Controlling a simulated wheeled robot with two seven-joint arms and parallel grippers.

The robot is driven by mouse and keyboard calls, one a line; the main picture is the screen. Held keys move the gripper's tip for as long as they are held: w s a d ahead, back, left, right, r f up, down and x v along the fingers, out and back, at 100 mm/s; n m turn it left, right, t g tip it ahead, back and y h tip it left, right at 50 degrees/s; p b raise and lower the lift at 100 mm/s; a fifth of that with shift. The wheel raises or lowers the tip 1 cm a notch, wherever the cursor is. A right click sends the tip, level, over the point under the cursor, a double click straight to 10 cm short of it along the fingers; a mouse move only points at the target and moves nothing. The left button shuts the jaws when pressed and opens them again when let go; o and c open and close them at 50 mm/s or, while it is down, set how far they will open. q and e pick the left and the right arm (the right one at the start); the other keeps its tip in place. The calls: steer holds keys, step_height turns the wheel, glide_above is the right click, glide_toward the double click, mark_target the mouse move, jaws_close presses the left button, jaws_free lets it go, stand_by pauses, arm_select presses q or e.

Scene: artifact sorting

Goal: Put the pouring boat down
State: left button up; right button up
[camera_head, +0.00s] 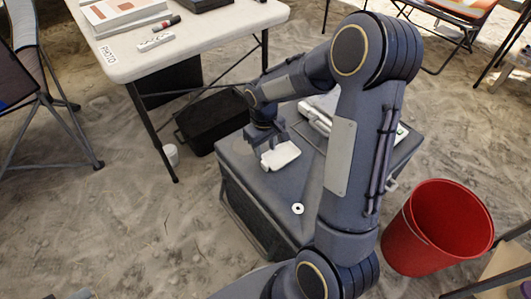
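The pouring boat appears to be the small white piece (280,156) at the left part of the top of a grey case (250,185). My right gripper (270,144) points down right at its far edge. The gripper is small in the picture, and I cannot tell whether its fingers are shut on the white piece or apart from it. I also cannot tell whether the piece rests fully on the case top. My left gripper is not in view.
A small white ring (297,208) lies on the case's near edge. My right arm hides much of the case top. A red bucket (436,228) stands at right. A white table (185,38) and a black box (212,121) are at back left.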

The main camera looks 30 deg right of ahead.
steer(key=s+a+r+m+t+y+p, duration=0.1)
steer(key=s+a+r, duration=0.1)
steer(key=s+r, duration=0.4)
steer(key=s+a+r+m+t+y, duration=0.15)
steer(key=s+r, duration=0.25)
steer(key=r, duration=0.4)
steer(key=s+a+r+t+y, duration=0.1)
steer(key=s+a+t, duration=0.2)
steer(key=s+a, duration=0.3)
steer(key=s, duration=0.4)
steer(key=shift+a+r, duration=0.2)
steer(key=shift+r, duration=0.2)
steer(key=shift+y, duration=0.25)
step_height(320, 180, up, 27)
steer(key=p, duration=2.7)
steer(key=shift+s+f, duration=0.1)
